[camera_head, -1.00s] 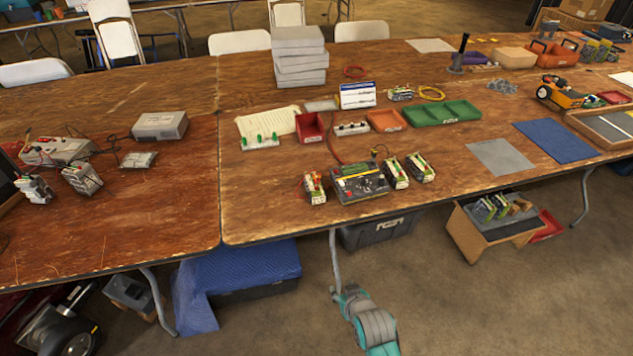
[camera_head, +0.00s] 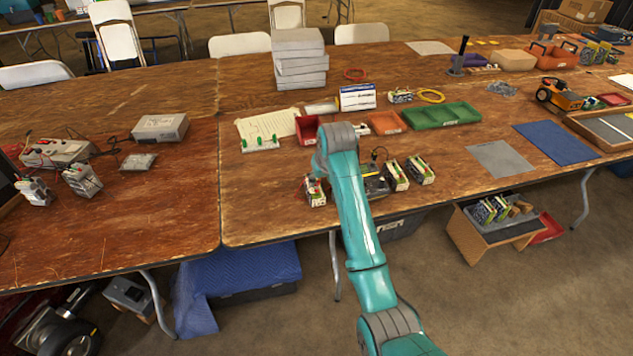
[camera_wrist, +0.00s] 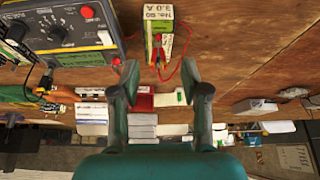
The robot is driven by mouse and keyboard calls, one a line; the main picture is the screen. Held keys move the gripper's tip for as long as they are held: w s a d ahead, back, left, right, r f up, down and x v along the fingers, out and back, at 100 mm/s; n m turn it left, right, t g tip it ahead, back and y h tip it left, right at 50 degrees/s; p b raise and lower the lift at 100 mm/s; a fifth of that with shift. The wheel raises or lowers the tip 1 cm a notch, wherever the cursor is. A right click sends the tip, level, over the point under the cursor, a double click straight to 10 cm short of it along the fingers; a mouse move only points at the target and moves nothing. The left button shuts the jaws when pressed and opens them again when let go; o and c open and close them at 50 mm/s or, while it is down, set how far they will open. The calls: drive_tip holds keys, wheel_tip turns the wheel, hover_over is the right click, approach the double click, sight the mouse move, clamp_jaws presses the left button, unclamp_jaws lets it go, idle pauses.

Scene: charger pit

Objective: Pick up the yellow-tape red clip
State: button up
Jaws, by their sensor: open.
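My gripper (camera_wrist: 160,76) is open and empty in the wrist view, its two fingers apart. Beyond the fingertips stands a white and green battery (camera_wrist: 158,30) with red wires. A small red clip (camera_wrist: 159,50) shows at the battery's near side, roughly in line with the gap between the fingers. In the head view the same battery (camera_head: 314,191) stands left of my arm, at the front of the right-hand table. The gripper's fingers cannot be made out in the head view.
A dark, yellow-edged charger (camera_wrist: 60,30) with knobs and leads is beside the battery; my arm partly covers it (camera_head: 377,187) in the head view. Two more batteries (camera_head: 397,176) stand to its right. Red (camera_head: 308,128) and green (camera_head: 440,116) trays lie behind.

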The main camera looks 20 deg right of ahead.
wheel_tip(320, 180, up, 5)
drive_tip(key=w, duration=0.2)
hover_over(317, 183)
wheel_tip(317, 183, down, 5)
drive_tip(key=shift+w+f, duration=0.25)
drive_tip(key=shift+f, duration=1.1)
drive_tip(key=shift+w+f, duration=0.2)
drive_tip(key=shift+f, duration=1.1)
clamp_jaws()
